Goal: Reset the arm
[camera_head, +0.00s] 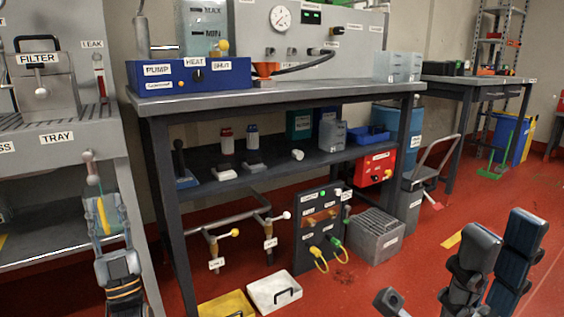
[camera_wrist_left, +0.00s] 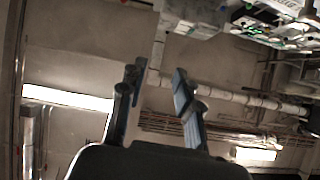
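My left gripper (camera_head: 107,205) points upward at the lower left of the head view, in front of the grey bench with the TRAY label. Its fingers are apart. In the left wrist view the gripper (camera_wrist_left: 158,72) shows two dark fingers with a clear gap and nothing between them. My right gripper (camera_head: 498,235) stands at the lower right of the head view, close to the camera. Its two thick dark fingers are apart, with red floor showing between them and no object seen there. Its lower part is cut off by the frame.
A dark workbench (camera_head: 290,97) with a gauge panel (camera_head: 345,27) and a blue PUMP/HEAT box (camera_head: 190,77) stands ahead. Below are a valve board (camera_head: 320,230), a grey crate (camera_head: 374,238), a white box (camera_head: 274,290) and a yellow tray (camera_head: 226,305). Red floor (camera_head: 425,250) is open at centre right.

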